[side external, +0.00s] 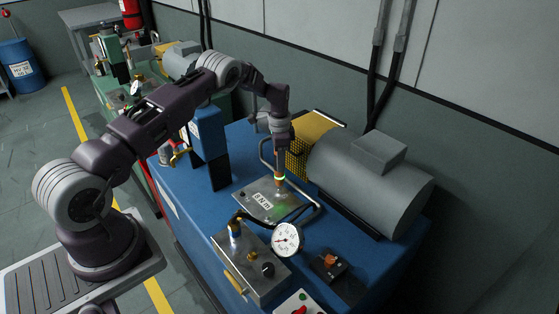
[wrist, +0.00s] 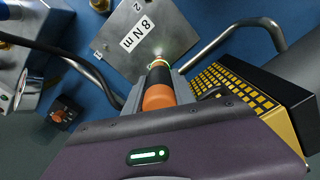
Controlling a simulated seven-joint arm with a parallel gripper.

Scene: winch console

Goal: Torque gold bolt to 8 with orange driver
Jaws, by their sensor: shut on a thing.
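My gripper (side external: 281,158) points down over a metal plate (side external: 246,190) on the blue console. In the wrist view my gripper (wrist: 158,84) is shut on the orange driver (wrist: 158,98), which has an orange and black body and a lit green ring near its tip. The driver's lower end (side external: 280,181) shows in the side view, upright and at the plate's far edge. The plate (wrist: 166,18) carries a label (wrist: 137,33) reading "8 N m" and small marks 1 and 2. The gold bolt is not clearly visible; the driver's tip may hide it. Exact contact cannot be told.
A bent pipe (side external: 311,213) runs close around the plate. A yellow grille (side external: 318,127) and a grey motor (side external: 372,180) stand behind it. A dial gauge (side external: 287,239), a metal valve box (side external: 250,265) and an orange switch (side external: 330,261) are in front. A blue upright box (side external: 210,150) stands left.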

